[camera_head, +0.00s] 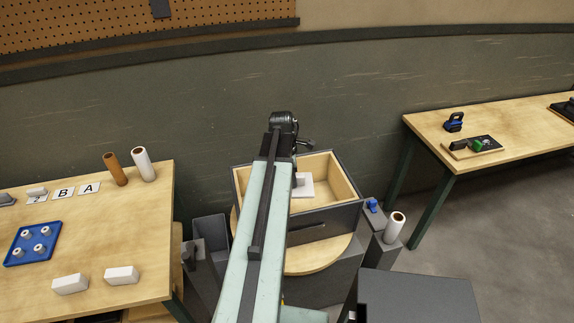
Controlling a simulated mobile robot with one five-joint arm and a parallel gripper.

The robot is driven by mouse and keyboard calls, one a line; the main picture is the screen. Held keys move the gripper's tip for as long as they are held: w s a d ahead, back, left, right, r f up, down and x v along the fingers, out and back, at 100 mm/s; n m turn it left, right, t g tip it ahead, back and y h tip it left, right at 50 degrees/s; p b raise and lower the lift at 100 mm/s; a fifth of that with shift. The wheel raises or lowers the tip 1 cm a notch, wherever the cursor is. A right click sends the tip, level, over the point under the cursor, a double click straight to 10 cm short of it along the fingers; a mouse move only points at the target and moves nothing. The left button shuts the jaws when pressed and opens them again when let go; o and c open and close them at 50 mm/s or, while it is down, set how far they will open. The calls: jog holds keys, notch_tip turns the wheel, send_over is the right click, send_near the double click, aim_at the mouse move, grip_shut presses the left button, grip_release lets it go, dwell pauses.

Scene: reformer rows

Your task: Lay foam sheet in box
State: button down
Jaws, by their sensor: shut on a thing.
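The open box (349,217) has dark outer walls and a light wooden inside. It stands on a round wooden top (318,262) in the middle of the head view. A white foam sheet (306,189) shows inside the box, partly hidden by my arm. My gripper (296,147) is over the box at the end of my outstretched arm and is shut on the sheet. Its fingertips are hidden behind my arm. I cannot tell whether the sheet touches the box floor.
A left table (142,228) holds a blue tray (32,243), white blocks (121,275), letter cards (89,188) and two rolls (141,164). A right table (520,128) holds a dark board (472,148) and tool (454,121). Another white roll (394,227) stands right of the box.

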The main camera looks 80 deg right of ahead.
jog(key=w+d+f+n+b, duration=0.1)
jog(key=d+f+n+b, duration=0.1)
jog(key=d, duration=0.8)
jog(key=shift+w+d+f+n+b, duration=0.25)
jog(key=shift+f+n+b, duration=0.05)
jog(key=shift+f+b, duration=0.4)
jog(key=shift+f, duration=0.15)
notch_tip(320, 180, down, 23)
jog(key=b, duration=2.3)
jog(key=shift+f, duration=0.15)
jog(key=c, duration=1.1)
grip_release()
jog(key=shift+c, duration=0.2)
